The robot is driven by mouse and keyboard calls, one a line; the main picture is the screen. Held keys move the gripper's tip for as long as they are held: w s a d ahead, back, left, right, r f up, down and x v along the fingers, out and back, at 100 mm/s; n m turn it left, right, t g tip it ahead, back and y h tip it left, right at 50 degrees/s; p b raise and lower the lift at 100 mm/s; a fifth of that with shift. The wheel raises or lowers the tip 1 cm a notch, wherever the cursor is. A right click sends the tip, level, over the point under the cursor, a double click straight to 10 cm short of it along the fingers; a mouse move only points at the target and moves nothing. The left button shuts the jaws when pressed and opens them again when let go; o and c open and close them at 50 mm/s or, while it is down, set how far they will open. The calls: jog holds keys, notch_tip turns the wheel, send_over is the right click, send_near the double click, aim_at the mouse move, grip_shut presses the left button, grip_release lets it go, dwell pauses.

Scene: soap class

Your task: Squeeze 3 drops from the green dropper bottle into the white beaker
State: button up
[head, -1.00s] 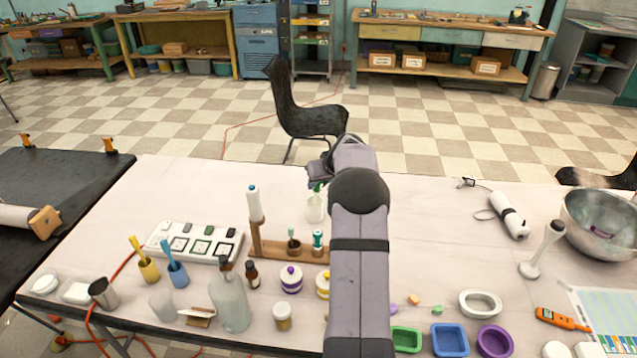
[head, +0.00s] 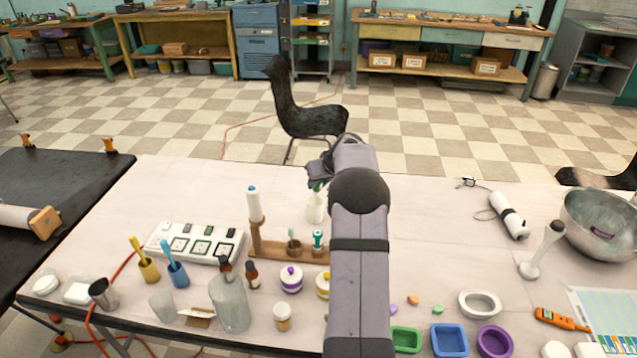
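The white beaker (head: 315,209) stands on the table behind the wooden rack, partly covered by my arm on its right side. My gripper (head: 319,172) is above the beaker, seen from behind, with its fingertips mostly hidden. A small green part of the green dropper bottle (head: 318,186) shows just under the gripper, at the beaker's mouth. The gripper appears shut on this bottle, whose body is mostly hidden. Whether any drop is falling or lies in the beaker is too small to tell.
A wooden rack (head: 275,250) in front of the beaker holds a white, blue-tipped bottle (head: 254,204) and a teal-capped bottle (head: 318,239). A white multi-pad device (head: 195,243) lies left. Jars and bottles crowd the front. The table behind the device is clear.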

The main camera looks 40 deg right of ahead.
jog(key=shift+r+p, duration=0.65)
jog(key=shift+r, duration=0.75)
